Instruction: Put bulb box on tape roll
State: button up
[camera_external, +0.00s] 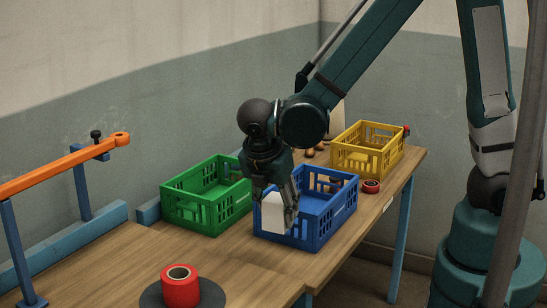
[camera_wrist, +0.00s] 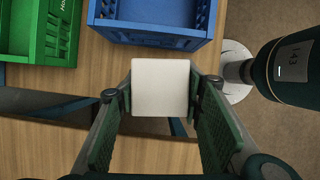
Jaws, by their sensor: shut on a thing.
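The bulb box, a plain white box (camera_external: 273,213), is held between the fingers of my gripper (camera_external: 278,205). In the external view it overlaps the near left wall of the blue crate. In the wrist view the white box (camera_wrist: 161,88) sits between the two green-padded fingers, clear of the blue crate's rim; its height above the table is hard to tell. The red tape roll (camera_external: 180,287) lies flat on a dark round disc (camera_external: 212,294) at the near end of the table, apart from my gripper. The tape roll is not in the wrist view.
The blue crate (camera_external: 331,219) is beside my gripper, with the green crate (camera_external: 205,214) to its left and the yellow crate (camera_external: 391,158) behind. A smaller red roll (camera_external: 371,187) lies near the yellow crate. An orange bar (camera_external: 58,168) stands at left. Bare tabletop (camera_external: 245,262) lies between box and tape roll.

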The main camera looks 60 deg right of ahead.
jog(key=w+a+r+n+t+p, duration=0.1)
jog(key=a+r, duration=0.3)
jog(key=a, duration=0.7)
jog(key=w+a+r+n+t+p, duration=0.1)
jog(key=a+r+n+p, duration=0.3)
jog(key=a, duration=0.7)
jog(key=w+a+r+n+y+p, duration=0.1)
jog(key=a+r, duration=0.4)
jog(key=a, duration=0.6)
jog(key=shift+w+r+n+t+p, duration=0.2)
jog(key=shift+w+n+t+p, duration=0.2)
jog(key=shift+w+n+p, duration=0.65)
jog(key=shift+w, duration=0.2)
send_near(178, 267)
jog(key=shift+w+d+r, duration=0.2)
jog(key=shift+w+d, duration=0.4)
jog(key=shift+f, duration=2.1)
jog(key=shift+f+b, duration=0.1)
jog(key=shift+b, duration=0.3)
